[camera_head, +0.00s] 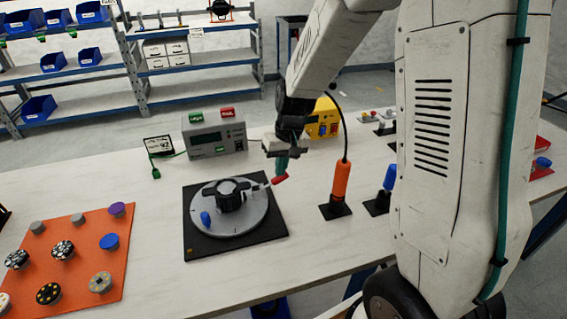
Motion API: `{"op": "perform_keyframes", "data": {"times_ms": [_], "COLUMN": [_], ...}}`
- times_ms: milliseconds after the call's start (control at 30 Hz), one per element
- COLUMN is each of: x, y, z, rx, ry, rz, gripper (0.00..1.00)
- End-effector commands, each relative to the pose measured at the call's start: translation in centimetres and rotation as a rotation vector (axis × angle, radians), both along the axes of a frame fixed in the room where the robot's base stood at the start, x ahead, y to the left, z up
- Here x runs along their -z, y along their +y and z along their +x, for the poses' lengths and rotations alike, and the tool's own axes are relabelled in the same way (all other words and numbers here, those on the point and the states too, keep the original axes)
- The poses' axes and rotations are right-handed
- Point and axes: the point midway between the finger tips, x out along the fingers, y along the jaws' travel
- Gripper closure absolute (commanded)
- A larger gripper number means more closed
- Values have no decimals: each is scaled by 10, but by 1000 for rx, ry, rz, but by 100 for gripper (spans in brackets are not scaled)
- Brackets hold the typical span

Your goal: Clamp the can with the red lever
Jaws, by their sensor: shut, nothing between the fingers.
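A dark round can (231,196) sits in the middle of a grey disc (222,224) on a black square base (194,249) on the table. A lever with a red grip (279,179) sticks out from the can's right side. A blue knob (205,218) stands on the disc at the left. My gripper (282,166) points down just above the red grip, with its fingers shut and nothing between them. At this size I cannot tell whether the fingertips touch the grip.
An orange mat (75,222) with several round pieces lies at the left. A grey box (213,138) with green and red tops stands behind the base. An orange-handled tool (341,182) and a blue-handled tool (389,178) stand to the right. A yellow box (323,118) is behind my gripper.

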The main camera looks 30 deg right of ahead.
Motion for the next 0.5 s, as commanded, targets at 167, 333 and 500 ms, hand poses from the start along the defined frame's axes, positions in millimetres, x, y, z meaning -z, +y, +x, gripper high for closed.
{"op": "perform_keyframes", "data": {"times_ms": [167,333,500], "x": [9,17,25], "y": [-4,-8,-13], "z": [-2,-2,-3], "rx": [-1,-11,-11], "ry": [-14,-18,-18], "rz": [107,129,129], "gripper": [100,100,100]}}
